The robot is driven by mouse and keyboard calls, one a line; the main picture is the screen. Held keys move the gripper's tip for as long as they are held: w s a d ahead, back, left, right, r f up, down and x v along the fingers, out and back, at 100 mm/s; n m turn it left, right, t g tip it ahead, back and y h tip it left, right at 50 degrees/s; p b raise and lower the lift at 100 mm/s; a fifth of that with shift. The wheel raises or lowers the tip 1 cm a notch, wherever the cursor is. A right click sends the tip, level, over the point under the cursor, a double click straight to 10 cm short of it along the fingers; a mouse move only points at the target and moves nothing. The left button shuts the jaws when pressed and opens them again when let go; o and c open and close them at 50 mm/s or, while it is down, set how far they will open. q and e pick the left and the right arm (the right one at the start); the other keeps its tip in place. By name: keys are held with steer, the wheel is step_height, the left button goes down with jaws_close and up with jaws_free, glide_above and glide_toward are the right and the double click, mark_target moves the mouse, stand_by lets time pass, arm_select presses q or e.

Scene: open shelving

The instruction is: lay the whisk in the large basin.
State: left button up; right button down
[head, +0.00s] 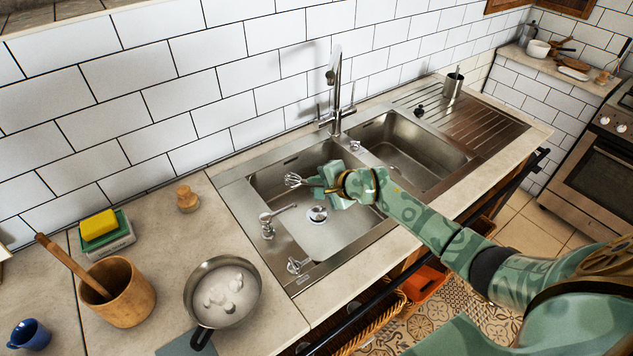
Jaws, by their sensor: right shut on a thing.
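The whisk (293,180) has a wire head that points left in the head view. My right gripper (326,186) is shut on its handle, which the jaws mostly hide. The gripper and the whisk are over the left basin (335,236), which looks like the larger of the sink's two steel basins. A round drain (317,215) shows in its floor below the whisk. I cannot tell how high the whisk is above that floor. My left gripper is not in view.
The right basin (405,148) looks empty. A tall tap (335,90) stands behind the sink. A frying pan (240,272) with pale round things, a wooden pot (118,291) and a yellow sponge (98,224) are on the left counter. A metal cup (453,86) stands by the drainboard (480,115).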

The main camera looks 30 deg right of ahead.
arm_select(q)
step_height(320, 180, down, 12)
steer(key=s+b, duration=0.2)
steer(key=b, duration=0.9)
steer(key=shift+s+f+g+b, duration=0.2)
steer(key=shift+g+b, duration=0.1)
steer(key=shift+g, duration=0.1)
arm_select(e)
step_height(320, 180, down, 16)
steer(key=shift+r, duration=0.2)
steer(key=c, duration=1.3)
jaws_free()
arm_select(q)
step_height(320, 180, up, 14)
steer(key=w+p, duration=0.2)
steer(key=p, duration=1.1)
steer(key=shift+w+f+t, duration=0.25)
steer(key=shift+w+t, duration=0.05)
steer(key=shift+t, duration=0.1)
arm_select(e)
steer(key=s+a+r, duration=0.2)
steer(key=s+r, duration=0.2)
steer(key=s+a+r, duration=0.2)
steer(key=s+r, duration=0.2)
steer(key=s+a+r, duration=0.2)
steer(key=s+r, duration=0.2)
steer(key=r, duration=0.1)
steer(key=shift+s+a, duration=0.2)
steer(key=shift+a, duration=0.05)
